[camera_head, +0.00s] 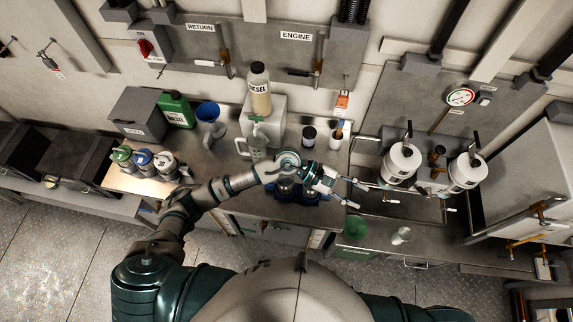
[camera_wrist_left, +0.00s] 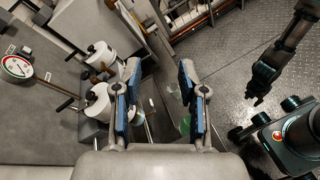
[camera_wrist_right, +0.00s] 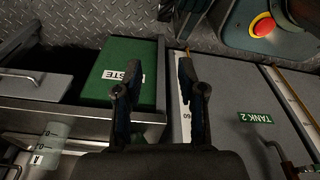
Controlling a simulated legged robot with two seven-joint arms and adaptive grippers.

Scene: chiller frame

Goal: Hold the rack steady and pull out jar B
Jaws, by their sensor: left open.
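A blue rack (camera_head: 312,194) stands on the bench at the middle of the head view. My right gripper (camera_wrist_right: 158,95) is open and empty in the right wrist view, over the green waste box (camera_wrist_right: 135,75). A clear vessel marked A (camera_wrist_right: 42,150) stands left of it.
A green cup (camera_head: 355,228) and a clear cup (camera_head: 401,235) stand right of the rack. Two white canisters (camera_head: 403,162) with handles stand further right. Small labelled cans (camera_head: 143,160) line the left.

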